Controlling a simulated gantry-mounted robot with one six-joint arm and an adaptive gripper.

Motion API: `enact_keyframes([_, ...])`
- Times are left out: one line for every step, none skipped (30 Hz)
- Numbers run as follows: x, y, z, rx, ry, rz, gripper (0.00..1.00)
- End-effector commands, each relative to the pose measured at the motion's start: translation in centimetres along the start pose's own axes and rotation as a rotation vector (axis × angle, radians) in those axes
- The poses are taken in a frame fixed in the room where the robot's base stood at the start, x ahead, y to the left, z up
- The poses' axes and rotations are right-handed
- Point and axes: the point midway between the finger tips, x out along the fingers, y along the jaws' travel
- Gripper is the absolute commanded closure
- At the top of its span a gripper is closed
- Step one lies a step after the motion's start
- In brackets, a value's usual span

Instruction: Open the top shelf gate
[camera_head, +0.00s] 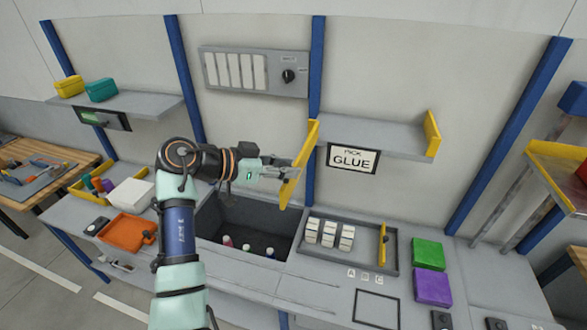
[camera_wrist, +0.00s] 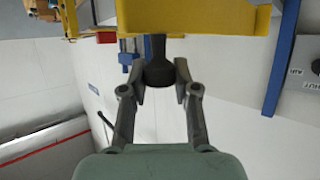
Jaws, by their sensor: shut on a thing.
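The yellow gate (camera_head: 301,168) is at the left end of the upper grey shelf (camera_head: 375,133), above the PICK GLUE sign (camera_head: 352,159). It stands swung out from the shelf, its free end toward the camera, and the shelf's front is uncovered. My gripper (camera_head: 289,174) is at the gate's left face. In the wrist view the yellow gate (camera_wrist: 205,18) crosses the top, and my gripper (camera_wrist: 161,72) is shut on its dark knob (camera_wrist: 158,62), a finger on each side. The knob is too small to make out in the head view.
A dark bin (camera_head: 215,215) with several bottles lies below my gripper. A grey tray (camera_head: 340,262) with white boxes is right of it. A wall panel with a dial (camera_head: 288,76) is above. Another shelf with yellow and teal boxes (camera_head: 101,90) is at left.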

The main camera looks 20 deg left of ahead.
Motion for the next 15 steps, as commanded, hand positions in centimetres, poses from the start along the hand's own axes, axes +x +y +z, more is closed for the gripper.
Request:
enact_keyframes([0.15,-0.11,0.39,-0.005,-0.004,-0.001,1.00])
enact_keyframes([0.14,-0.12,0.40,-0.005,-0.004,-0.001,1.00])
enact_keyframes([0.14,-0.12,0.41,-0.005,-0.004,0.000,1.00])
enact_keyframes([0.15,-0.12,0.42,-0.005,-0.004,0.000,1.00])
enact_keyframes([0.15,-0.12,0.42,-0.005,-0.005,0.000,1.00])
enact_keyframes([0.17,-0.11,0.43,-0.005,-0.005,0.000,1.00])
enact_keyframes([0.18,-0.11,0.44,-0.005,-0.005,0.000,1.00])
enact_keyframes([0.19,-0.11,0.44,-0.006,-0.005,0.000,1.00])
enact_keyframes([0.20,-0.10,0.45,-0.006,-0.005,0.000,1.00])
enact_keyframes([0.21,-0.10,0.46,-0.006,-0.005,0.000,1.00])
enact_keyframes([0.22,-0.10,0.47,-0.006,-0.005,0.000,1.00])
enact_keyframes([0.23,-0.09,0.47,-0.006,-0.005,0.000,0.66])
enact_keyframes([0.23,-0.09,0.45,-0.006,-0.005,0.000,0.61])
enact_keyframes([0.22,-0.08,0.42,-0.005,-0.005,0.000,0.56])
enact_keyframes([0.19,-0.08,0.39,-0.005,-0.004,0.000,0.49])
